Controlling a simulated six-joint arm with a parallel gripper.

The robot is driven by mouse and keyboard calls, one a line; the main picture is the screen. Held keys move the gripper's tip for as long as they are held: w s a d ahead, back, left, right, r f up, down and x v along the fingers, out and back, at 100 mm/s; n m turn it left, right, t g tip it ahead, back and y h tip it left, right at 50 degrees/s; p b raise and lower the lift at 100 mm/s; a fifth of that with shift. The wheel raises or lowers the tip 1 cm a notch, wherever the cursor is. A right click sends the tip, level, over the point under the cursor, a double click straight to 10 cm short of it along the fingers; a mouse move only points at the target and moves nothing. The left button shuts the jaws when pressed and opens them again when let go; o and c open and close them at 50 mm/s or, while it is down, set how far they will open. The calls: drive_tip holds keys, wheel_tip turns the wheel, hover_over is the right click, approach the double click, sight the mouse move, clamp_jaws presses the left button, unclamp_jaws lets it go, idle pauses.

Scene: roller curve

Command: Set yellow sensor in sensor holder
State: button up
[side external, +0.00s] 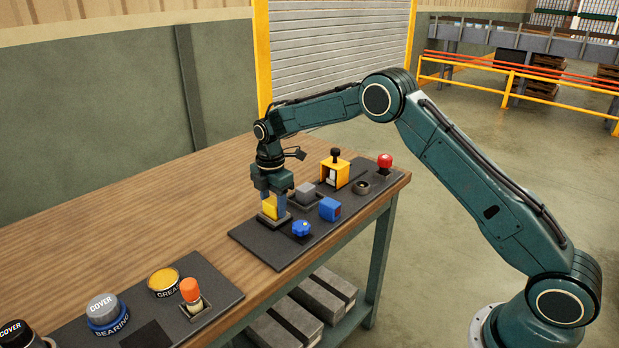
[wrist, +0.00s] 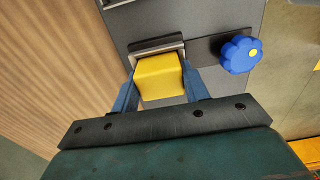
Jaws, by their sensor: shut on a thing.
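The yellow sensor (side external: 269,209) is a yellow block between the blue fingers of my gripper (side external: 273,203), which is shut on it. The sensor also shows in the wrist view (wrist: 160,77), between both fingers (wrist: 157,90). The sensor holder (side external: 275,220) is a dark, low-rimmed fixture on the dark board, directly under the sensor. In the wrist view the holder's grey rim (wrist: 157,47) shows just beyond the sensor's upper edge. The sensor's lower end is at the holder, but its depth inside cannot be told.
A blue knob (side external: 302,228), a blue block (side external: 330,209) and a grey block (side external: 306,190) stand close by on the board. A yellow housing (side external: 336,172) and red button (side external: 385,161) are farther back. Bare wooden tabletop (side external: 150,200) lies to the left.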

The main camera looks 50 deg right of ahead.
drive_tip(key=o, duration=1.1)
drive_tip(key=shift+c, duration=0.2)
drive_tip(key=shift+c, duration=0.5)
drive_tip(key=shift+r, duration=0.15)
drive_tip(key=shift+r, duration=3.4)
